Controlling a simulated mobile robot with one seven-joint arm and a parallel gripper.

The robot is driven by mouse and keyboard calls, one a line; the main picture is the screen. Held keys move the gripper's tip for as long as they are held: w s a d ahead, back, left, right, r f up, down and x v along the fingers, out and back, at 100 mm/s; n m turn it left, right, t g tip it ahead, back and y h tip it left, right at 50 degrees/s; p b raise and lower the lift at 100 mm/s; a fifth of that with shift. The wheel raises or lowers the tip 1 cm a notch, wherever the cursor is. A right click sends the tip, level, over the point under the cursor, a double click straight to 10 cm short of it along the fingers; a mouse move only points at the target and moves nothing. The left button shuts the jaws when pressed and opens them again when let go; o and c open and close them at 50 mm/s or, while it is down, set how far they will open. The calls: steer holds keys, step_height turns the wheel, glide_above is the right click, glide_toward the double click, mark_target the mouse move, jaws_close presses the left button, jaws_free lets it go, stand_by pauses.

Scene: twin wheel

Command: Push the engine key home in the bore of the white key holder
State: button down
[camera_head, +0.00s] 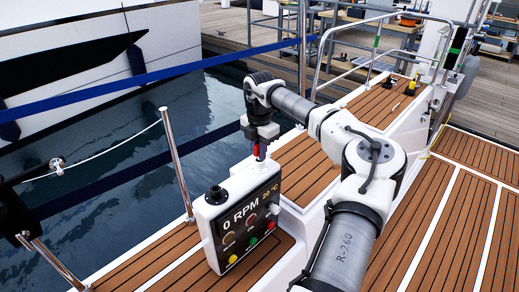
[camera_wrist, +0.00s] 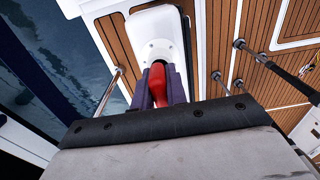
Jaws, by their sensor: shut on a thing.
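My gripper (camera_head: 260,150) points down just above the right part of the control box's top in the head view. Its dark fingers are shut on the red engine key (camera_wrist: 157,86), which sits between them in the wrist view. A little red of the key also shows at the fingers in the head view (camera_head: 263,150). The white key holder (camera_wrist: 153,48) is a round white piece just beyond the key's far end in the wrist view. The key and fingers cover its near part and its bore. I cannot tell how deep the key sits.
The white control box (camera_head: 217,246) has a dark 0 RPM panel with coloured buttons and knobs. A black cap (camera_head: 216,194) stands on its top left. Teak deck lies around it, with a steel post (camera_head: 177,165) at left and water beyond.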

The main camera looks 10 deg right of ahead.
steer(key=shift+f, duration=0.35)
steer(key=c, duration=1.3)
jaws_free()
steer(key=shift+r, duration=0.1)
step_height(320, 180, up, 14)
steer(key=shift+f+b, duration=0.15)
steer(key=shift+b, duration=1.05)
